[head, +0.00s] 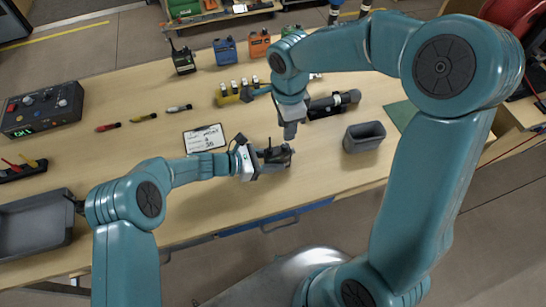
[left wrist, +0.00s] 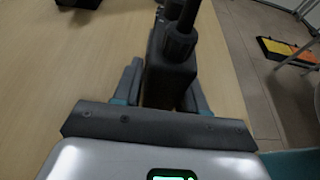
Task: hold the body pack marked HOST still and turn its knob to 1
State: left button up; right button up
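A dark body pack (head: 275,155) with a black antenna is between the fingers of my left gripper (head: 268,158), over the front part of the table. In the left wrist view the pack (left wrist: 168,75) stands upright with a knob (left wrist: 180,42) on top, and the fingers of my left gripper (left wrist: 168,92) are shut on its two sides. No HOST marking or knob numbers can be read. My right gripper (head: 290,132) points down just above and behind the pack's top. Whether it touches the knob, or is open or shut, I cannot tell.
A white card (head: 205,138) lies left of my grippers. A grey bin (head: 364,137) and a black cylindrical device (head: 333,104) are at right. A control box (head: 42,108) and grey tray (head: 35,225) are at left.

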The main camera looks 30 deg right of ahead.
aim_at(285, 145)
jog(key=n, duration=1.2)
jog(key=shift+w+f, duration=0.1)
jog(key=shift+f, duration=3.5)
jog(key=m, duration=0.5)
jog(key=shift+r, duration=0.1)
jog(key=m, duration=0.7)
jog(key=shift+m, duration=0.3)
jog(key=c, duration=0.6)
